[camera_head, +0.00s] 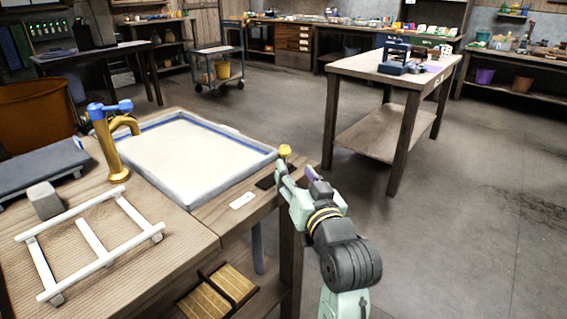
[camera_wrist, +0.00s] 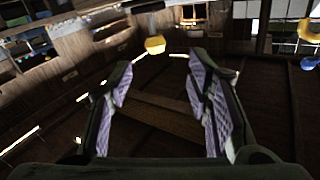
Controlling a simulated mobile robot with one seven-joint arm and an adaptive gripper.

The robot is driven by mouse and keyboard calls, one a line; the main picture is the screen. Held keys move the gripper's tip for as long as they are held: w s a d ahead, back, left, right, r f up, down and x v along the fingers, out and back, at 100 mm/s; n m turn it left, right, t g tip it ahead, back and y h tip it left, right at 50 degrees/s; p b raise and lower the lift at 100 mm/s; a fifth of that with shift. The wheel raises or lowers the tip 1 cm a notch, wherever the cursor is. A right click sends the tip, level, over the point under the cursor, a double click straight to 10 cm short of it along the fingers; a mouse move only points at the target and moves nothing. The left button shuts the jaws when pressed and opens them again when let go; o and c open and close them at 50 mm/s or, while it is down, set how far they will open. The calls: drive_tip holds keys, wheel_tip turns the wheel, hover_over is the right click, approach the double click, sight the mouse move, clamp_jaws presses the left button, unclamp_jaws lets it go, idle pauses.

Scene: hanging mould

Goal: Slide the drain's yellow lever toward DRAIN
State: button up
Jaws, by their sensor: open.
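The yellow lever knob (camera_head: 285,150) stands at the right end of the wooden bench, beside a small dark plate (camera_head: 266,182). My gripper (camera_head: 296,172) is at the bench's right edge, close to the knob, with its fingers apart. In the wrist view the yellow knob (camera_wrist: 155,45) shows just beyond and between the two open fingertips (camera_wrist: 158,62). The fingers hold nothing, and I cannot tell whether either touches the knob. A shallow basin (camera_head: 268,151) with a white floor and blue inner edge lies left of the knob. No readable DRAIN marking shows.
A small white label (camera_head: 242,201) lies on the bench front. A gold tap (camera_head: 112,150) with a blue handle, a white frame (camera_head: 88,238) and a grey block (camera_head: 44,200) stand to the left. Open floor lies right, before another table (camera_head: 350,68).

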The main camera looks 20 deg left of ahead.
sight(286, 154)
drive_tip(key=p+x, duration=0.1)
drive_tip(key=x, duration=1)
drive_tip(key=shift+w+d, duration=0.15)
drive_tip(key=shift+d, duration=0.1)
drive_tip(key=shift+c, duration=0.3)
clamp_jaws()
